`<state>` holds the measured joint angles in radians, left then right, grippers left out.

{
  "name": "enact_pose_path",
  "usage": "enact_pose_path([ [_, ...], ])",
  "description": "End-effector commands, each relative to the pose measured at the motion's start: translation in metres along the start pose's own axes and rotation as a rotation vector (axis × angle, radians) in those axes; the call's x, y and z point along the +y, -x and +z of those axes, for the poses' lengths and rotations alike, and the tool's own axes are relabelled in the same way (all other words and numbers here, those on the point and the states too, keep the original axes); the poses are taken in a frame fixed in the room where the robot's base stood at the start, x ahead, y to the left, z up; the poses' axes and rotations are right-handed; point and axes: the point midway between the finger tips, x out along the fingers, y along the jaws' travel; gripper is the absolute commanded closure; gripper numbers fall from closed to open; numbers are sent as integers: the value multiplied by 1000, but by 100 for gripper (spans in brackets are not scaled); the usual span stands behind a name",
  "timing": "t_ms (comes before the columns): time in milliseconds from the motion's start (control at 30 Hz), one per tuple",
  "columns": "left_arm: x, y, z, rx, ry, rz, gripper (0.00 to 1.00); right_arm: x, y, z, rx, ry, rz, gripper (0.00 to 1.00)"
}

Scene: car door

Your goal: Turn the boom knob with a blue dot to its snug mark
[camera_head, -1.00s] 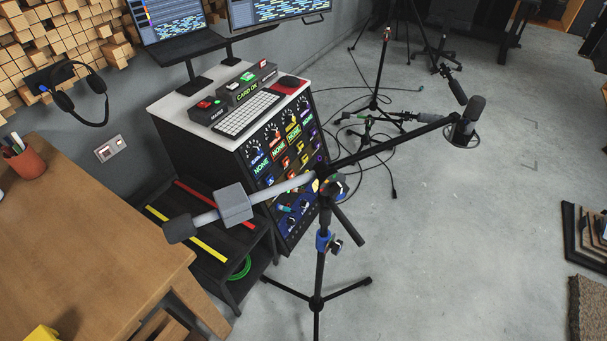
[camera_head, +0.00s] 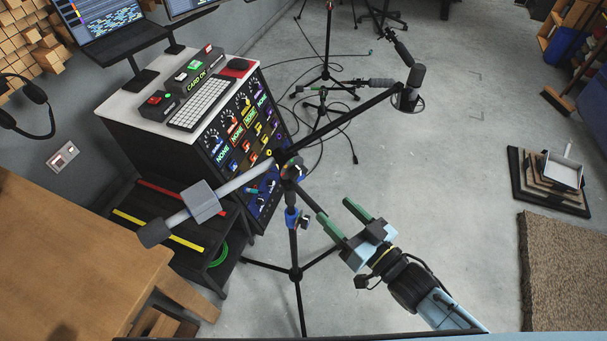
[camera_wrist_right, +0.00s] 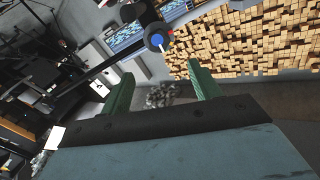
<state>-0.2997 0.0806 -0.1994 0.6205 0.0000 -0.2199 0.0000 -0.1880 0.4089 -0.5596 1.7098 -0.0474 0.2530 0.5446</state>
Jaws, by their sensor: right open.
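The boom knob (camera_head: 294,170) sits at the joint where the boom (camera_head: 345,117) crosses the top of the mic stand (camera_head: 293,250). In the right wrist view the knob (camera_wrist_right: 157,39) is a dark round disc with a blue dot, a pale line and a bit of red by its edge. It lies beyond the fingertips, roughly between them. My right gripper (camera_head: 338,212) has green fingers, open and empty, below and right of the knob and apart from it. It also shows in the right wrist view (camera_wrist_right: 160,71). The snug mark is too small to tell. My left gripper is out of view.
A microphone (camera_head: 411,88) hangs at the boom's far end, and a grey counterweight (camera_head: 201,201) is on its near end. A blue-collared clamp (camera_head: 293,217) is lower on the stand. A wooden table (camera_head: 75,260) stands left, a control cabinet (camera_head: 195,150) behind.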

Motion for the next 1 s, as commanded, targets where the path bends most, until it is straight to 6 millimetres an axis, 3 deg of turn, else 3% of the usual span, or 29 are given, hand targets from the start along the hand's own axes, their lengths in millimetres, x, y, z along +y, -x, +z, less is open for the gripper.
enact_pose_path([
  [500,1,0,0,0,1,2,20,1,-101,0,0,3,2,38],
  [700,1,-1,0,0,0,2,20,2,-120,1,-2,2,3,38],
  [1000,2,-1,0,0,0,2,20,2,-124,1,-3,3,4,38],
])
